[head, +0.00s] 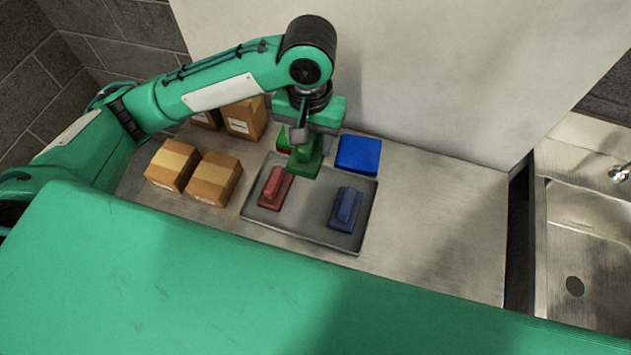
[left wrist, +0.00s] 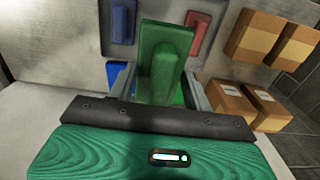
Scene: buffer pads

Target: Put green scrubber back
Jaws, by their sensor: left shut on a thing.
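My left gripper (head: 304,138) points down at the back of the counter and is shut on the green scrubber (head: 305,163). The scrubber's block and raised handle show between the fingers in the left wrist view (left wrist: 164,58). In the head view it overlaps the back edge of the grey tray (head: 300,232); its exact height is hard to tell. A blue pad (head: 358,154) lies right of the gripper, and part of a red pad (head: 283,141) shows to its left. Some green surface (left wrist: 178,97) shows below the scrubber in the wrist view. My right gripper is out of view.
A red scrubber (head: 275,188) and a blue scrubber (head: 346,208) rest on the tray. Several cardboard boxes (head: 214,178) stand left of it. A pale wall panel (head: 430,80) rises behind. The counter (head: 440,220) right of the tray is clear, with a sink (head: 585,250) beyond.

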